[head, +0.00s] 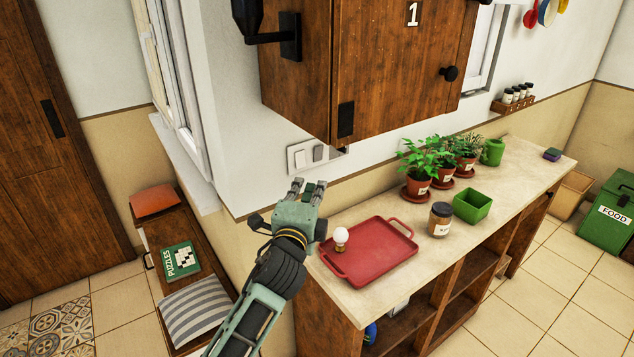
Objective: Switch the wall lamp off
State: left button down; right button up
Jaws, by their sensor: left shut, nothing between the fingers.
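A double wall switch (306,155) with one white and one grey rocker sits on the wall below the cabinet. My left gripper (308,187) is shut and empty, its fingers pointing up just below the switch plate. I cannot tell whether the fingertips touch the wall. My right gripper is not in view.
The wooden wall cabinet (366,75) overhangs the switch on the right. The counter (345,291) carries a red tray (378,262) with a light bulb (341,239), a jar (440,219), a green box (473,205) and potted plants (418,181).

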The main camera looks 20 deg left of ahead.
pick_arm(q)
jog(key=s+a+f+n+g, duration=0.1)
jog(key=s+f+n+g, duration=0.75)
jog(key=s+f, duration=1)
jog(key=s+d+f+n+g+h, duration=0.1)
jog(key=s+f+n+g, duration=0.25)
jog(key=s, duration=0.75)
jog(key=s+d+f+n+g+h, duration=0.1)
jog(key=s+f+n+g, duration=0.2)
jog(key=s, duration=0.7)
jog(key=s+f+g+b, duration=0.1)
jog(key=s+f, duration=0.1)
jog(key=f, duration=1.3)
jog(key=s+f, duration=0.2)
jog(key=f, duration=1.3)
jog(key=s+a+f+g+b, duration=0.1)
jog(key=s+a+f, duration=0.1)
jog(key=s+f, duration=1.3)
jog(key=shift+s+a+f, duration=0.2)
jog(key=shift+s, duration=0.25)
